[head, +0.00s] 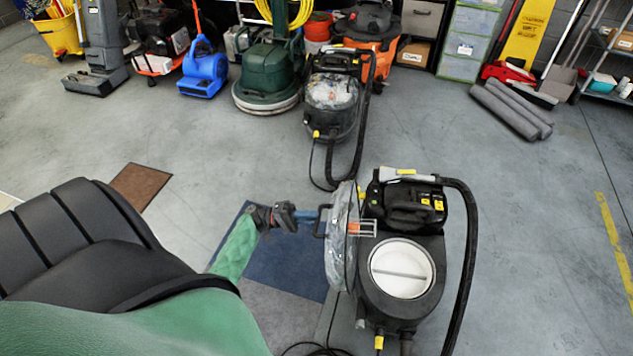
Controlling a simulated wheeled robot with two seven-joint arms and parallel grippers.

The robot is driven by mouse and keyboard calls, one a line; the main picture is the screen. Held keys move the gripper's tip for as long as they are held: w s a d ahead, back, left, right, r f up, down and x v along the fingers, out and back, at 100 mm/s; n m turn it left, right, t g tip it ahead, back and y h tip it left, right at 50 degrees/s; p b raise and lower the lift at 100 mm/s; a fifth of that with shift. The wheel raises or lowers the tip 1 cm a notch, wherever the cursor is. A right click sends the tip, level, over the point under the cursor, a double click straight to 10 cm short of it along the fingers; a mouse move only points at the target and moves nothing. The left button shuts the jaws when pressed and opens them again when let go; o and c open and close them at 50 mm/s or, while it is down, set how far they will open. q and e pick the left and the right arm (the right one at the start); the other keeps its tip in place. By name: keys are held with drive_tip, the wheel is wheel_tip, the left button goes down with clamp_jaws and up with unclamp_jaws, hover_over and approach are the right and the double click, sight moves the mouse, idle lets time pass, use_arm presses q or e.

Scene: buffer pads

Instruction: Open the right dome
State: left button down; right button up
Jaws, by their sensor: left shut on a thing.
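The right dome (342,235) is a clear, crinkled-looking cover on the nearer black machine (378,290). It stands swung up on edge at the left side of that machine, open. A white round part (401,268) shows uncovered on the machine's top. My left gripper (314,216) comes in from the left and is shut on the dark handle (321,225) on the dome's outer face. The fingertips are small and partly hidden at the handle. A second clear dome (331,92) lies shut on a similar machine farther back. My right gripper is not in view.
A black hose (469,260) curves down the nearer machine's right side. Blue and grey mats (282,262) lie on the floor left of it. Cleaning machines, a blue blower (204,72) and shelves line the back. Grey rolls (512,108) lie at right.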

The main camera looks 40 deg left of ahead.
use_arm(q)
drive_tip(key=shift+s+a+f+b, duration=0.25)
drive_tip(key=shift+a+f+b, duration=0.1)
drive_tip(key=shift+f, duration=0.4)
drive_tip(key=c, duration=1.4)
unclamp_jaws()
drive_tip(key=shift+d, duration=0.1)
drive_tip(key=shift+c, duration=0.2)
drive_tip(key=b+v, duration=0.1)
drive_tip(key=v, duration=0.6)
drive_tip(key=shift+a, duration=0.35)
drive_tip(key=shift+s, duration=0.15)
